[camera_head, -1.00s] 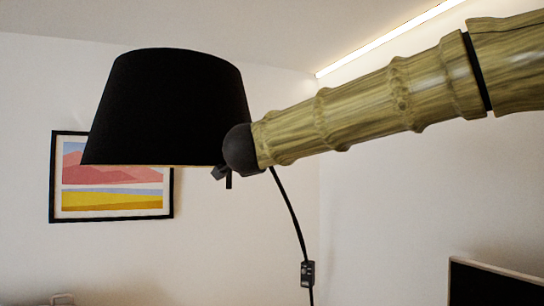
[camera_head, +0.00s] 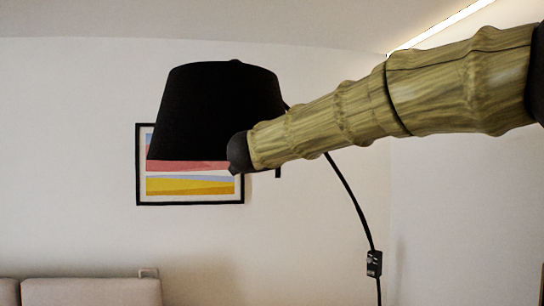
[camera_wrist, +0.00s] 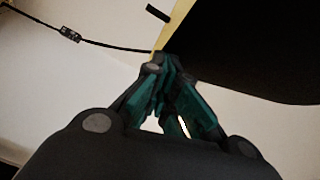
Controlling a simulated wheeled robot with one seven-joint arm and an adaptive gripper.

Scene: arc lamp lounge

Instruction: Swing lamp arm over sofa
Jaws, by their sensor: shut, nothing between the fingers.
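The black lampshade (camera_head: 210,110) hangs in the middle left of the head view, in front of the wall. The thin black curved lamp arm (camera_head: 350,195) runs down to the right from behind my arm. The dark end of my arm with my gripper (camera_head: 233,160) overlaps the shade's lower right edge; contact cannot be told. In the wrist view my gripper (camera_wrist: 162,68) is shut and empty, its tips beside the shade's pale yellow rim (camera_wrist: 172,24). The beige sofa (camera_head: 90,292) shows only its top edge at the lower left.
A small black box (camera_head: 374,263) sits on the curved lamp arm. A framed colourful picture (camera_head: 190,190) hangs on the wall behind the shade. A light strip (camera_head: 440,24) runs along the ceiling edge. Open air lies between shade and sofa.

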